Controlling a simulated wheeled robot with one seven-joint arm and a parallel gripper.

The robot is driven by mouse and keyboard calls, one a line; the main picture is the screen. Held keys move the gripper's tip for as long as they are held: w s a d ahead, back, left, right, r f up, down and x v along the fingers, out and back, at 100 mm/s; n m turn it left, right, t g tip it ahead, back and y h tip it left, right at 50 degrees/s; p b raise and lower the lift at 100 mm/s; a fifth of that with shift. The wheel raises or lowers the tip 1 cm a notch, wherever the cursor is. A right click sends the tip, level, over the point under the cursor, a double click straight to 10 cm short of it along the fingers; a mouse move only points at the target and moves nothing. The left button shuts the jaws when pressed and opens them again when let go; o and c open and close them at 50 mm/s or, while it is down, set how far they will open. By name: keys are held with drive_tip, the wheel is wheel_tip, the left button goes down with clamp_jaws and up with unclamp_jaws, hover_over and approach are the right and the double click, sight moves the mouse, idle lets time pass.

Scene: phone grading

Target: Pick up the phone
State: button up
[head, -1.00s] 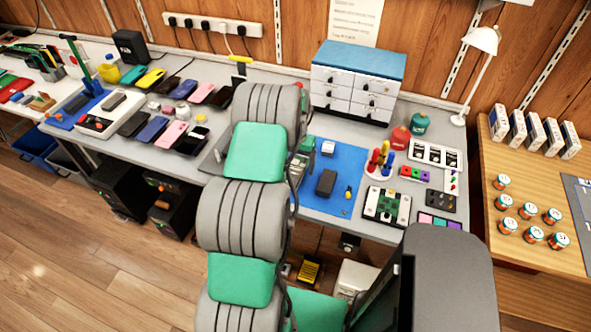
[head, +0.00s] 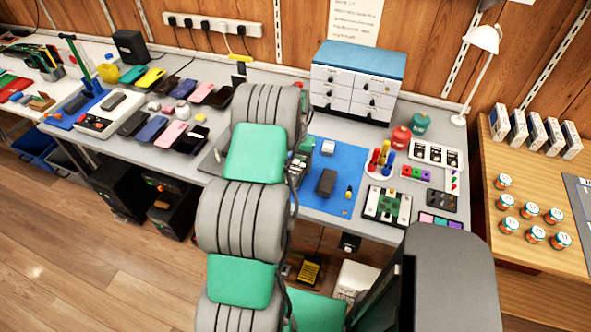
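Several phones lie on the grey workbench. A dark phone (head: 326,182) lies alone on the blue mat (head: 343,160), right of my arm. In the left group are a pink phone (head: 171,133), a blue phone (head: 151,129), a black phone (head: 190,140), a yellow phone (head: 151,79) and a teal phone (head: 133,73). A grey phone-like slab (head: 114,102) rests on a white device at the left. I cannot tell which phone is meant. My arm crosses the middle of the view and hides part of the bench; my gripper does not show.
A blue-topped drawer cabinet (head: 357,80) stands at the back. A lamp (head: 483,40) stands at the back right. A green circuit board (head: 387,206) lies right of the mat. A wooden table (head: 505,244) at the right holds small jars and boxes.

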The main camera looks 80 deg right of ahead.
drive_tip(key=c, duration=1)
